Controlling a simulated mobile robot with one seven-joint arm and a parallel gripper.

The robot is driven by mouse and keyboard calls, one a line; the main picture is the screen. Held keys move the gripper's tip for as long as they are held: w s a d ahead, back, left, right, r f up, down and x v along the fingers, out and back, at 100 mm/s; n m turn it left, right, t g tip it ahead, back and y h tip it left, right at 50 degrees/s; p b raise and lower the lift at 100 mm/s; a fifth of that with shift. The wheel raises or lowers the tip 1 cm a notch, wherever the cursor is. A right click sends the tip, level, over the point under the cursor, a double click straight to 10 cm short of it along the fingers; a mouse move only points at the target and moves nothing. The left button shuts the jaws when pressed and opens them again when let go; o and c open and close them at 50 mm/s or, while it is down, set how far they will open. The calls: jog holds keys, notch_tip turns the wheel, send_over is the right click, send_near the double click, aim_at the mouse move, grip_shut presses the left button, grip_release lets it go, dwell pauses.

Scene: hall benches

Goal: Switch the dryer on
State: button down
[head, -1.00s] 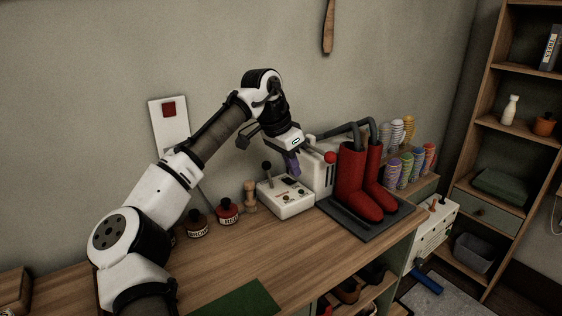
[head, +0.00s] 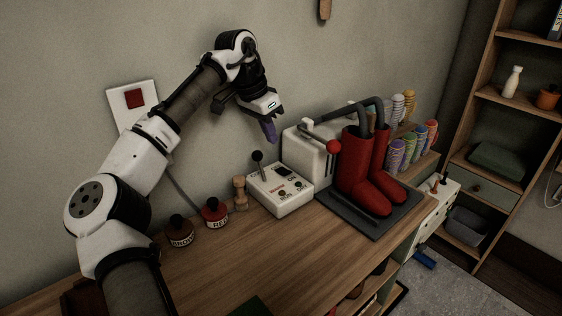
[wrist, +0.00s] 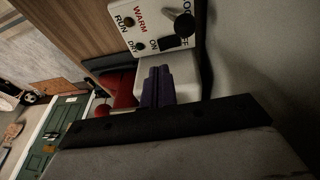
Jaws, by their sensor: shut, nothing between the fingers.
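The dryer is a white box (head: 305,155) with a lever ending in a red ball (head: 333,147) and grey hoses (head: 352,112) running into red boots (head: 358,170). Left of it stands a white control box (head: 285,203) with a black-knobbed lever (head: 257,157), a dark rocker switch (head: 283,171) and small lamps. The wrist view shows this box's panel (wrist: 133,32) with WARM, RUN, DRY and ON lettering, and the rocker (wrist: 172,43). My gripper (head: 270,138) has purple fingers (wrist: 157,88), shut and empty. It hangs above the control box's back, apart from it.
Brown and red jars (head: 215,213) and a wooden peg figure (head: 240,193) stand left of the control box. Spools (head: 398,152) stand behind the boots. A wall plate (head: 134,103) sits behind my arm.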

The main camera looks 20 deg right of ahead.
aim_at(286, 174)
jog(key=p+x, duration=0.1)
jog(key=x, duration=0.9)
jog(key=shift+p, duration=0.3)
jog(key=shift+f, duration=0.1)
jog(key=shift+s+d+f+t+y+b, duration=0.15)
jog(key=shift+s+f+t+y+b, duration=0.2)
jog(key=shift+f+t+b, duration=0.45)
jog(key=shift+w+r, duration=0.1)
jog(key=shift+r, duration=0.3)
jog(key=shift+p, duration=0.3)
jog(key=shift+w+a+r+p, duration=0.25)
jog(key=shift+w+p, duration=0.3)
jog(key=shift+p, duration=0.1)
jog(key=shift+w, duration=0.15)
